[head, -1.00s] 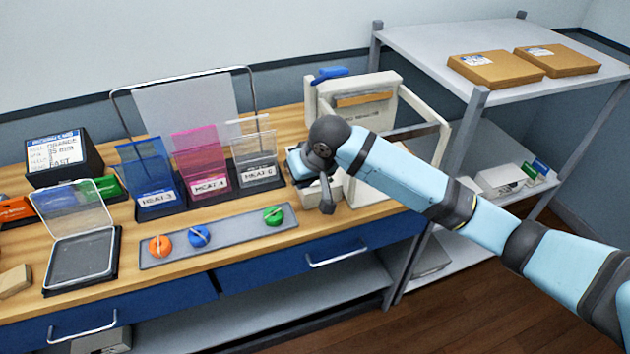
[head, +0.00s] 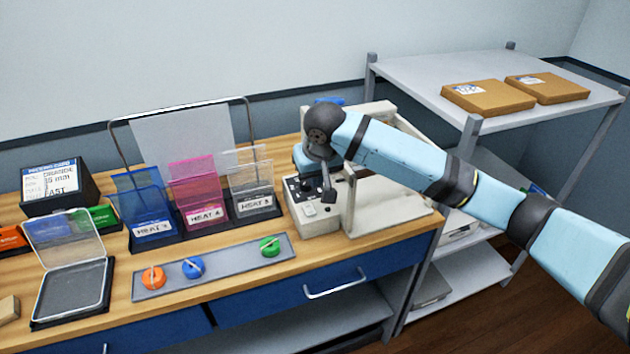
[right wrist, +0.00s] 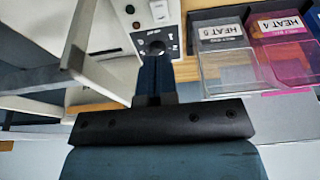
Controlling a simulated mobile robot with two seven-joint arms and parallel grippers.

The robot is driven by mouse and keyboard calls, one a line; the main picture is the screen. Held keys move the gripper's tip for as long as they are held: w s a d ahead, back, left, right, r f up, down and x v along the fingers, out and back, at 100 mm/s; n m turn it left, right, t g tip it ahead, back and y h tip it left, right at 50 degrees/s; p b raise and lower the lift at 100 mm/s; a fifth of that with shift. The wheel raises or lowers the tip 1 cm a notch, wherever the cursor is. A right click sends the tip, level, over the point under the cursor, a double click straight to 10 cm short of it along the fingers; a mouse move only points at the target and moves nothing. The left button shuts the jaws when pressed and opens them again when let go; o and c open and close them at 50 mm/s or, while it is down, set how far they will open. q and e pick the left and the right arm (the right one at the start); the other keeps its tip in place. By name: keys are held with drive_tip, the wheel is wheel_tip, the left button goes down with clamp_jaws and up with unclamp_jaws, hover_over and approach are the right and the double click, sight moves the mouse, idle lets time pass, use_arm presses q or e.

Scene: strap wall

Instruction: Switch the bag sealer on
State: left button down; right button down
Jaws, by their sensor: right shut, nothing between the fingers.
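The bag sealer (head: 385,212) is an off-white machine with an upright frame, standing at the right end of the wooden bench. Its control panel (head: 308,212), with dark round controls and a pale switch, faces up at its left end. The panel also shows in the right wrist view (right wrist: 172,30), with a round dial and a white rocker-like part (right wrist: 160,11). My right gripper (head: 328,192) is shut and empty close above the panel. In the wrist view its fingers (right wrist: 154,62) cover part of the dial's lower edge; contact cannot be told. My left gripper is not in view.
Blue, pink and clear bag holders (head: 208,205) with HEAT labels stand left of the sealer. A grey strip (head: 225,266) with orange, blue and green knobs lies in front. A label box (head: 58,187) and open-lidded tray (head: 70,290) are farther left. A shelf (head: 425,75) stands right.

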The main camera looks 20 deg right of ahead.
sight(311, 213)
drive_tip(key=x, duration=1)
drive_tip(key=shift+s+d+p, duration=0.1)
drive_tip(key=shift+s+p, duration=0.2)
drive_tip(key=shift+f, duration=0.8)
drive_tip(key=shift+s+p, duration=0.1)
drive_tip(key=shift+p, duration=0.45)
drive_tip(key=shift+f, duration=0.25)
drive_tip(key=shift+r+p, duration=0.15)
drive_tip(key=shift+p, duration=0.15)
